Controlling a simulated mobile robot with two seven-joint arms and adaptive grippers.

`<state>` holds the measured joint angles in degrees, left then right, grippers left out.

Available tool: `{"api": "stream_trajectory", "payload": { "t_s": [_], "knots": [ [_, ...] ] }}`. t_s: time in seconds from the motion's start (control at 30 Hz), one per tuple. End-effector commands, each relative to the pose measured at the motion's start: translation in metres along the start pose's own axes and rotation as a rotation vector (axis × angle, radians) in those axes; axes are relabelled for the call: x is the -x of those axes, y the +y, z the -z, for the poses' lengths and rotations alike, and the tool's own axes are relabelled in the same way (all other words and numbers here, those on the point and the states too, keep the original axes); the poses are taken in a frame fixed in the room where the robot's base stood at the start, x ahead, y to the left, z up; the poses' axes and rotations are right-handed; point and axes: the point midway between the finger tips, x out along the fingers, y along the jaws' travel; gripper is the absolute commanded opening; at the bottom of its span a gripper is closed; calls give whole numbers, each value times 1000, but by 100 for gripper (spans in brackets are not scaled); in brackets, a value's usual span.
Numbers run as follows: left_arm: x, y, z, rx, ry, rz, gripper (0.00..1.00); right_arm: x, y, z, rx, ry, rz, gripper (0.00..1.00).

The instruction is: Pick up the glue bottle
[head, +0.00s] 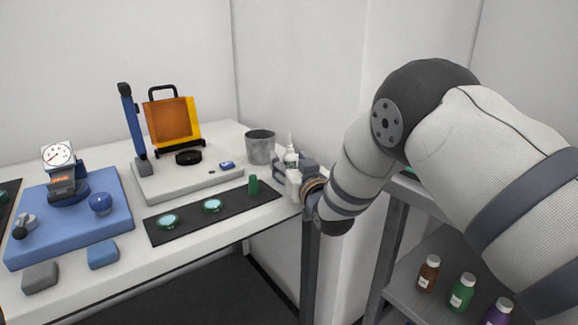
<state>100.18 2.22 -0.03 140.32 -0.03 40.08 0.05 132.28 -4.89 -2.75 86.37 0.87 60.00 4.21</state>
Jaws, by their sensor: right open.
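The glue bottle (291,156) is small and white with a narrow pointed tip. It stands upright near the right end of the white table. My right gripper (285,170) is at the table's right edge, open, with its fingers close around or beside the bottle. The bottle's lower part is partly hidden by the gripper, so I cannot tell whether the fingers touch it. My left gripper is not in view.
A grey metal cup (260,147) stands just left of the bottle. A black mat (190,221) with green-tinted discs and a small green object (253,185) lies in front. An orange-screened instrument (172,122) stands behind. A lower shelf (400,285) at right holds several bottles.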

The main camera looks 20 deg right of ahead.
Motion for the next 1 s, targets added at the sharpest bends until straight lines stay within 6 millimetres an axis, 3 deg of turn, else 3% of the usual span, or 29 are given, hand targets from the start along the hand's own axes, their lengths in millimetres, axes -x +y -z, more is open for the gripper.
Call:
{"api": "stream_trajectory", "payload": {
  "t_s": [0.07, 0.3, 0.67, 0.83, 1.0],
  "knots": [
    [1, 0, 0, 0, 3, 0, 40, 0, 0, 2, 0, 3, 0, 50],
    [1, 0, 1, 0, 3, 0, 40, 1, 0, 2, 0, 2, 0, 0],
    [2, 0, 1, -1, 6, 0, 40, 1, 0, 8, 0, 4, 0, 0],
    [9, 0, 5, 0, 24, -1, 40, 1, -1, 42, 0, 10, 1, 0],
    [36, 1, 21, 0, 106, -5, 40, 41, -19, 100, 2, 24, 3, 0]
  ]
}}
